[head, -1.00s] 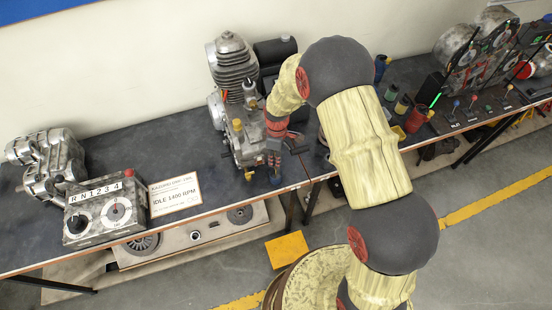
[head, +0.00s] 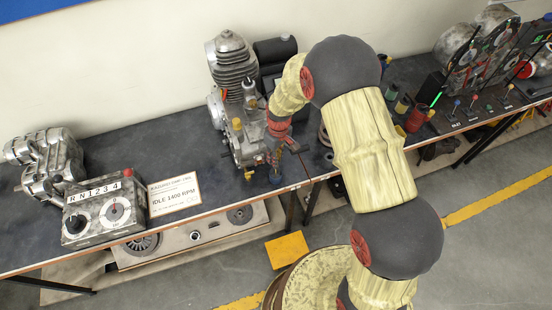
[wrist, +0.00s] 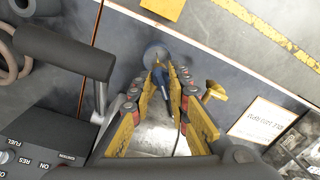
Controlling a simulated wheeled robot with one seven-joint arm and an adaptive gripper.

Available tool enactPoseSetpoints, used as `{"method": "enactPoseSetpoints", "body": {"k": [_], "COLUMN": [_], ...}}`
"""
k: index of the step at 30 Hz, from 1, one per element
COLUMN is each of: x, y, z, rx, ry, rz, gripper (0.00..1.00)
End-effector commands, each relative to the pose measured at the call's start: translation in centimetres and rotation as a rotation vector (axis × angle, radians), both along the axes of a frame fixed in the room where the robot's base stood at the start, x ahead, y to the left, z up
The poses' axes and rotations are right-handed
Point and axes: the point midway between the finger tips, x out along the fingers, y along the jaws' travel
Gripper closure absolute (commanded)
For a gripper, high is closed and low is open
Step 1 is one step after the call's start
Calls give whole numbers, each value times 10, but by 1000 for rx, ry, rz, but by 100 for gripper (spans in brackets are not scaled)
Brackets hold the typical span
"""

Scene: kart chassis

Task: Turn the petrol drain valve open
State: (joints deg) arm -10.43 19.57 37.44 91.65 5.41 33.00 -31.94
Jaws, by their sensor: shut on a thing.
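The engine (head: 245,140) stands on the dark bench in the head view, beside my gripper. My gripper (wrist: 164,74) has yellow fingers with red and grey joints. It is shut on a small dark blue part, apparently the drain valve's handle (wrist: 160,78), low at the engine's front side. The valve body is mostly hidden by the fingers. A round blue-grey cup (wrist: 155,54) stands just beyond the fingertips; it also shows in the head view (head: 276,178) near the bench's front edge. In the head view my gripper (head: 276,163) is small and partly blends with the engine.
A yellow lever-like part (wrist: 213,90) sits right of the fingers. A grey selector box (head: 104,210) and a white sign (head: 174,195) stand to the left. Several coloured cups (head: 404,104) and a lever panel (head: 478,107) lie to the right.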

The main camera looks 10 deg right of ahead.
Motion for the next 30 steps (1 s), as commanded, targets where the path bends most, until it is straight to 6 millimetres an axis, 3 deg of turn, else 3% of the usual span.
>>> {"method": "enactPoseSetpoints", "body": {"k": [30], "x": [-1], "y": [0], "z": [1], "rx": [0], "ry": [-2], "rz": [-905], "gripper": [100]}}
